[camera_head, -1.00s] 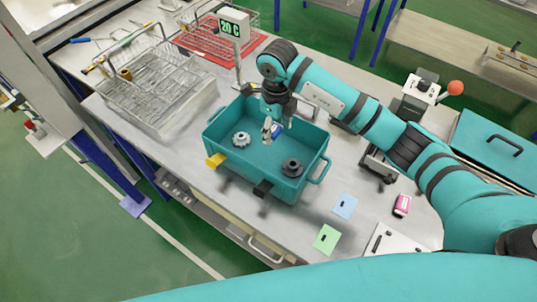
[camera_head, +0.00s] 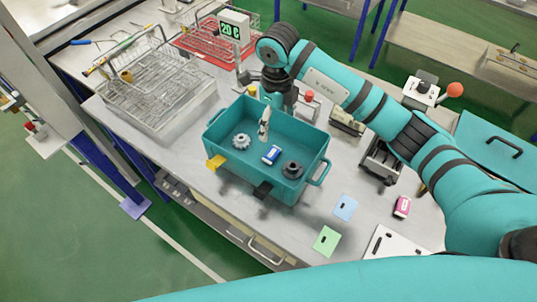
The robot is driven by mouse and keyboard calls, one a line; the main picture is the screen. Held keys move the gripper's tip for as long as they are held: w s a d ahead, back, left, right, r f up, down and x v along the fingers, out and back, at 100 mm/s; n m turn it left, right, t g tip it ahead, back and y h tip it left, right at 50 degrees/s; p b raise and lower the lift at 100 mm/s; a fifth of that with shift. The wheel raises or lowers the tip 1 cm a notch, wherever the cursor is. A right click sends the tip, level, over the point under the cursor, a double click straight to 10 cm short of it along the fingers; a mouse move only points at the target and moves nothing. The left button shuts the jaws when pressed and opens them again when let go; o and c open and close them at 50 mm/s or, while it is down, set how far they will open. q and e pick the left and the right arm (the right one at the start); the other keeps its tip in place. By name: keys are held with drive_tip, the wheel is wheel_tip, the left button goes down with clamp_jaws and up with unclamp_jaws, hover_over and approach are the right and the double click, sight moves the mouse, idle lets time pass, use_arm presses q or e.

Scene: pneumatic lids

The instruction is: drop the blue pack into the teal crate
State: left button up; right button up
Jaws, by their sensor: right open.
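The blue pack (camera_head: 271,155), a small blue block with a white label, lies on the floor of the teal crate (camera_head: 240,176). It lies between a light grey gear (camera_head: 242,141) and a dark round part (camera_head: 292,169). My right gripper (camera_head: 266,124) is open and empty above the crate's back part, higher than the pack and apart from it. My left gripper is not in view.
A wire basket (camera_head: 150,85) stands to the left, with a red tray (camera_head: 205,40) behind it. A display reading 20 C (camera_head: 232,27) stands behind the crate. Blue (camera_head: 345,207) and green (camera_head: 327,241) cards and a pink pack (camera_head: 402,206) lie to the right.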

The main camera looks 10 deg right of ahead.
wheel_tip(320, 180, up, 8)
drive_tip(key=shift+s, duration=0.1)
idle(0.6)
